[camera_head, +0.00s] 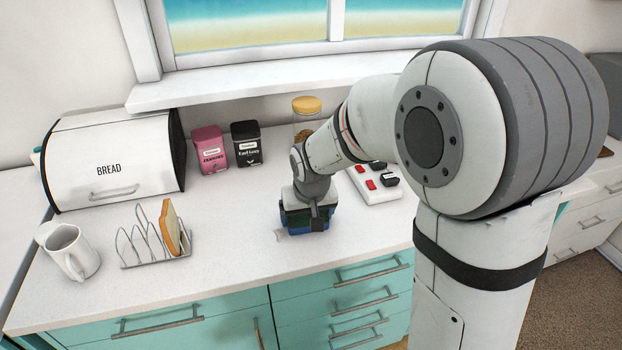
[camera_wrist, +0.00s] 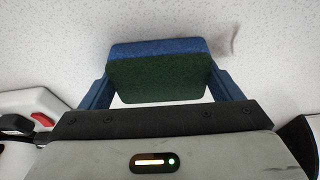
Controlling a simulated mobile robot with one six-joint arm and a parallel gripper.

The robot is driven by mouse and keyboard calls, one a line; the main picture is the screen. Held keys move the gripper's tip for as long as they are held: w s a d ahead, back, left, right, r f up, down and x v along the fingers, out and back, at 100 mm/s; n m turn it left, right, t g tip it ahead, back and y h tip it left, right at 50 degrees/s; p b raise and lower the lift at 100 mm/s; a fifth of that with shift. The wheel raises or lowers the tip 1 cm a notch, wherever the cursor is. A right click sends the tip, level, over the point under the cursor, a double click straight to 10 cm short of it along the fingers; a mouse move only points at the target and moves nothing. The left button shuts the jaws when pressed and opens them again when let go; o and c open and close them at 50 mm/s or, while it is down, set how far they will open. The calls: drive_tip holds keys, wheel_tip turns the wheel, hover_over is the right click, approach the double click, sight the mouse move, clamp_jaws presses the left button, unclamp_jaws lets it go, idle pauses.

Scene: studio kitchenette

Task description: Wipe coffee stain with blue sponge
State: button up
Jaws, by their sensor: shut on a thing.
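My gripper (camera_wrist: 158,85) is shut on a blue sponge (camera_wrist: 150,48) with a dark green face, which sits between the two blue fingers in the wrist view. In the head view my gripper (camera_head: 308,216) points down at the white counter, with the sponge (camera_head: 297,218) low at or just above the surface. A small pale greyish-pink mark (camera_wrist: 228,40) lies on the counter beside the sponge's right end in the wrist view; I cannot tell if it is the coffee stain. The sponge may hide part of the counter there.
A toast rack (camera_head: 150,252) with a bread slice and a white jug (camera_head: 73,252) stand left. The bread bin (camera_head: 110,160), pink tin (camera_head: 209,150), black tin (camera_head: 246,146) and yellow-lidded jar (camera_head: 307,106) stand behind. A white block with red switches (camera_head: 372,184) is close right of my gripper.

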drive_tip(key=shift+w+d, duration=0.15)
drive_tip(key=shift+d, duration=0.7)
drive_tip(key=shift+a+r+p, duration=0.15)
drive_tip(key=shift+r+p, duration=2.4)
drive_tip(key=shift+r, duration=1.5)
